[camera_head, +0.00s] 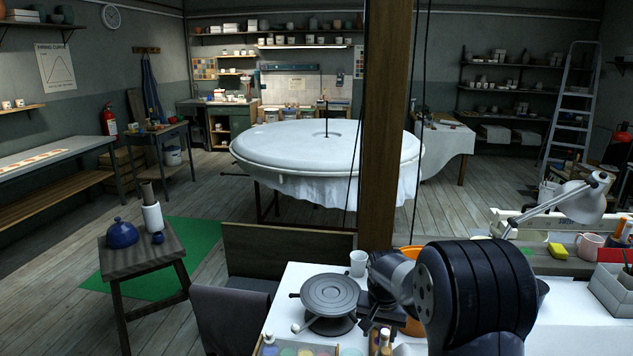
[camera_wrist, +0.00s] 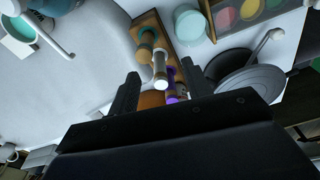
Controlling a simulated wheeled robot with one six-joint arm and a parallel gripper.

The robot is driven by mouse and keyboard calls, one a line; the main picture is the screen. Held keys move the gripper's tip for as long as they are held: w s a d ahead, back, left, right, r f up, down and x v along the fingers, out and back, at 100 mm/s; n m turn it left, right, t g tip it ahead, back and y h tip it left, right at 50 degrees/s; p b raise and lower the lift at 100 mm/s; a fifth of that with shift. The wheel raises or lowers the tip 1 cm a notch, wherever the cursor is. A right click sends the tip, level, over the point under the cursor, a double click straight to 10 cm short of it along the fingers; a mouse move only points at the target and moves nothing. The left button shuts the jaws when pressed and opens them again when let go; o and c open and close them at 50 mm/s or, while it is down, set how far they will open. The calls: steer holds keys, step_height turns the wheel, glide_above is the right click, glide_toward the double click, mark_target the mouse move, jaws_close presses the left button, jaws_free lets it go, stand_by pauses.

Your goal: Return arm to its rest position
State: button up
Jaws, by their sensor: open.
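My gripper (camera_wrist: 160,66) shows in the wrist view as two dark fingers spread apart, with nothing held between them. Beyond the fingertips is a wooden rack (camera_wrist: 149,22) with several small bottles; one white-tipped bottle (camera_wrist: 160,70) lies in line with the gap. I cannot tell how far the fingers are from the bottles. In the head view my dark arm fills the lower right foreground and reaches left over the white table (camera_head: 290,284). The fingers cannot be made out clearly there.
A grey turntable (camera_head: 330,293) stands left of my arm; it also shows in the wrist view (camera_wrist: 250,85). A white cup (camera_head: 358,263) and an orange bucket (camera_head: 411,252) are close to the arm. A wooden post (camera_head: 384,130) rises behind. A desk lamp (camera_head: 583,201) stands right.

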steer(key=shift+a, duration=0.2)
steer(key=shift+r, duration=0.1)
